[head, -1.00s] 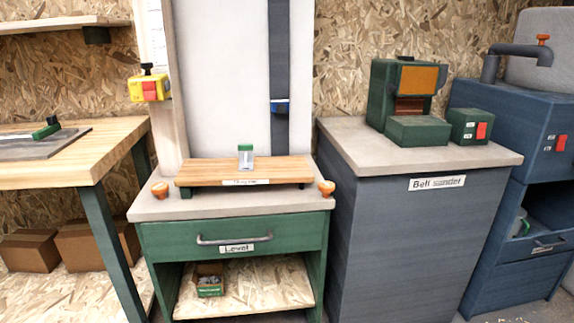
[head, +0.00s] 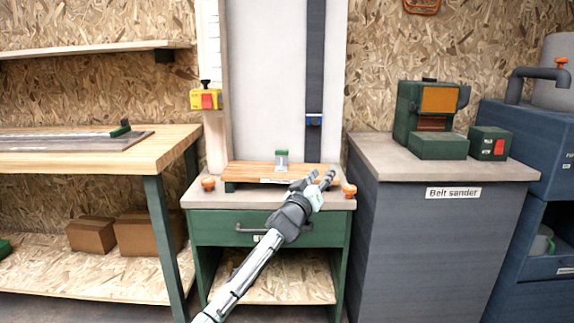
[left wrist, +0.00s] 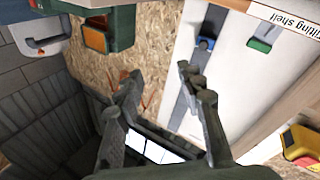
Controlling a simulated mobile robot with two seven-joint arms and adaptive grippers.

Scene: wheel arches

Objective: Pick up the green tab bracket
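The green tab bracket (head: 282,158) has a green top and a pale lower part. It stands upright on the low wooden fitting shelf (head: 236,171), on the bench with the green drawer. It also shows in the left wrist view (left wrist: 260,46), near the edge of the shelf board. My left gripper (head: 322,178) is in front of the shelf, to the right of the bracket and apart from it. In the left wrist view its two fingers (left wrist: 158,76) are spread with nothing between them. My right gripper is in neither view.
Orange knobs (head: 208,183) (head: 349,190) stand at both ends of the shelf. A yellow switch box (head: 205,99) is on the post at left. A belt sander (head: 427,112) stands on the grey cabinet at right. A wooden table (head: 115,155) is at left.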

